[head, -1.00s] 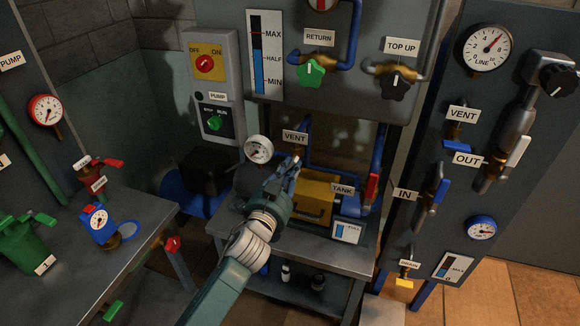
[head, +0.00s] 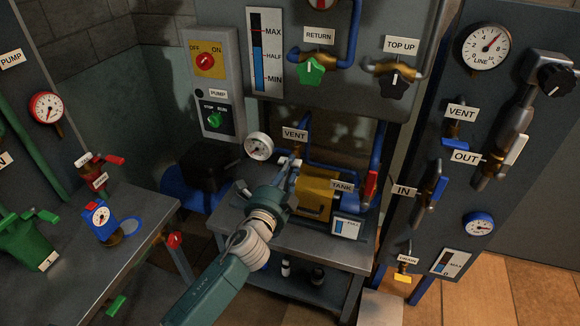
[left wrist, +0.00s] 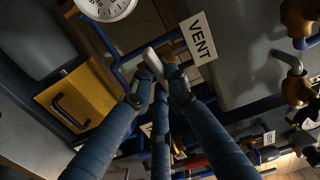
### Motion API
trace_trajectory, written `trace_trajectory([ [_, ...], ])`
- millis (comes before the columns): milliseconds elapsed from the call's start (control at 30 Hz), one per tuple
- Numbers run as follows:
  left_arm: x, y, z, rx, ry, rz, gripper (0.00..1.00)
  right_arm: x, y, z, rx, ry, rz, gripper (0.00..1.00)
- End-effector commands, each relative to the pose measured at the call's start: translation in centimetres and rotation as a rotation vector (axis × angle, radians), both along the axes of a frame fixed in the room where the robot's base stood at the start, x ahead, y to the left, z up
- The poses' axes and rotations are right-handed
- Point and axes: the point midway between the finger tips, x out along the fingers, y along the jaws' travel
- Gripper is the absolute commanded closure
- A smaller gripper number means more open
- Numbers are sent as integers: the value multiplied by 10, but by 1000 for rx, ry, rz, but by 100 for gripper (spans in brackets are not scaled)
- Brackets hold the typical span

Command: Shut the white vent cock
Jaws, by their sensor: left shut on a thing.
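The white vent cock handle (head: 297,162) sits below the VENT sign (head: 295,135) above the middle bench. In the left wrist view the white handle (left wrist: 156,61) lies between my fingertips, with brass just behind it. My left gripper (head: 287,172) reaches in from below and is shut on the handle; it also shows in the left wrist view (left wrist: 160,80). My fingers hide part of the cock, so its exact angle is hard to tell. My right gripper is not in view.
A round gauge (head: 258,146) is close to the left of the cock. A yellow box (head: 316,197) and blue pipes stand close by on the right. A red handle (head: 370,186) is beyond the TANK sign. Another VENT sign (head: 461,113) is on the right panel, above a blue handle.

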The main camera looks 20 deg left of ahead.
Motion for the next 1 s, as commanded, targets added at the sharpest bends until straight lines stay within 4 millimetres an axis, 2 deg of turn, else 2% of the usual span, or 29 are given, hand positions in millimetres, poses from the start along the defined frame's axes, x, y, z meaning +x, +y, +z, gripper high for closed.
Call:
trace_trajectory([
  [267, 0, 1, -2, 76, -1, 0, 100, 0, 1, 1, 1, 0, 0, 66],
  [733, 0, 1, -2, 89, -1, 0, 100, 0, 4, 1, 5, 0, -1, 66],
  [767, 0, 1, -2, 88, -1, 0, 81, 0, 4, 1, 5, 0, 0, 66],
  [833, 0, 0, -2, 88, -1, 0, 67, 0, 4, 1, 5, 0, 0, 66],
  [1000, 0, 1, -1, 87, -2, 0, 66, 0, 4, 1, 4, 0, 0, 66],
])
